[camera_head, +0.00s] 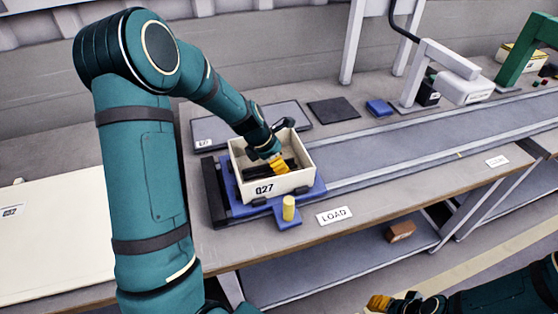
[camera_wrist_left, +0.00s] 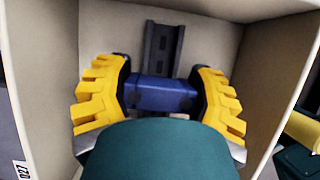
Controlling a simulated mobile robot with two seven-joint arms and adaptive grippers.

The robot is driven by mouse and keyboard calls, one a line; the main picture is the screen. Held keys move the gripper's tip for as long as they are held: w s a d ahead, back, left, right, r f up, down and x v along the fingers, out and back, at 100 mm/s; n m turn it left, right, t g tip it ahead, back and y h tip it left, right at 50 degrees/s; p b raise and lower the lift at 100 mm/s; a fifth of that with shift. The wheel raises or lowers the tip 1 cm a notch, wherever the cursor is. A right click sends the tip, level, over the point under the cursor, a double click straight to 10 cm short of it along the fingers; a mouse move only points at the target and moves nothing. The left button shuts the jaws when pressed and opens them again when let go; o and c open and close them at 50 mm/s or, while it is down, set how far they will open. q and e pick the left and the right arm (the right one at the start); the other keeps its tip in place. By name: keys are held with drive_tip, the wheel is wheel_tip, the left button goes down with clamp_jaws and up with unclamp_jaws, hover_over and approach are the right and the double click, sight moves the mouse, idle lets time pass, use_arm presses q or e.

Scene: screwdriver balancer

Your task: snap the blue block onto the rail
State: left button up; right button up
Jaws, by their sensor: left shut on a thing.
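The dark grey rail (camera_wrist_left: 164,48) runs up the box floor behind the block, and the block lies across the rail's near part. The rail's lower part is hidden by the block and my wrist. I cannot tell whether the block touches the rail or is held just above it. My right gripper (camera_head: 380,303) shows partly at the bottom edge, away from the box.
The box sits on a blue carrier (camera_head: 230,208) with a yellow knob (camera_head: 289,207), at the near end of the conveyor (camera_head: 400,143). The box walls closely surround my left gripper.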

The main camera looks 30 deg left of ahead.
use_arm(q)
drive_tip(key=o, duration=1.1)
drive_tip(key=shift+r, duration=0.1)
drive_tip(key=v, duration=1.2)
wheel_tip(320, 180, up, 6)
drive_tip(key=p, duration=0.7)
drive_tip(key=shift+r+p, duration=0.2)
drive_tip(key=shift+p, duration=0.1)
